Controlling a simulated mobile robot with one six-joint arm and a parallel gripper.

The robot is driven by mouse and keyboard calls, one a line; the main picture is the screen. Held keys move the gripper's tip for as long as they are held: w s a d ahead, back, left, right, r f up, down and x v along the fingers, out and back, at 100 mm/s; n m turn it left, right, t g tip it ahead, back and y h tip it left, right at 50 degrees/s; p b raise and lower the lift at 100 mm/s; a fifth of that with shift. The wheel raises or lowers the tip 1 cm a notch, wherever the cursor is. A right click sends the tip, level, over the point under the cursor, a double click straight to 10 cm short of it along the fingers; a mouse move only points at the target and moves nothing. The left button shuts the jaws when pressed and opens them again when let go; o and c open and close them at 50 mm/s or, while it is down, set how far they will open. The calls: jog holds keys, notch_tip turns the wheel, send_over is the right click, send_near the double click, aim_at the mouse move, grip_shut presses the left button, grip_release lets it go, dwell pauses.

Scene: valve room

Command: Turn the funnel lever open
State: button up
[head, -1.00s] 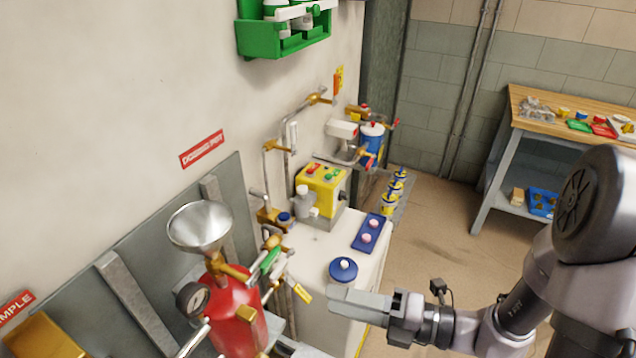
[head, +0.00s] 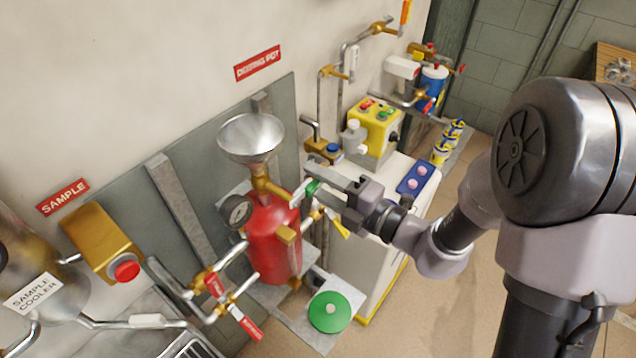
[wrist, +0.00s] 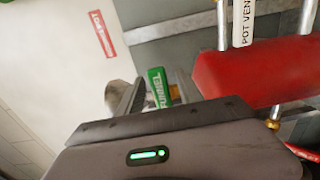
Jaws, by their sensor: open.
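The green funnel lever (head: 312,190) is on the pipework beside the red pot (head: 272,240), below and right of the metal funnel (head: 251,137). In the wrist view the green lever (wrist: 158,87) carries white lettering, partly cut off by my gripper body. My gripper (head: 315,178) is open at the lever. In the wrist view the lever shows between my fingers (wrist: 157,90), with no clear grip on it; contact cannot be told. The lever's pivot is hidden behind my gripper in the wrist view.
A yellow-tagged handle (head: 338,226) hangs just below my gripper. A gauge (head: 237,211) and red-handled sample valves (head: 216,287) lie to the left. A green round handwheel (head: 329,312) is below. A white cabinet (head: 375,250) with a blue tray (head: 414,181) stands to the right.

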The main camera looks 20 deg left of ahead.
grip_shut()
dwell(1.4)
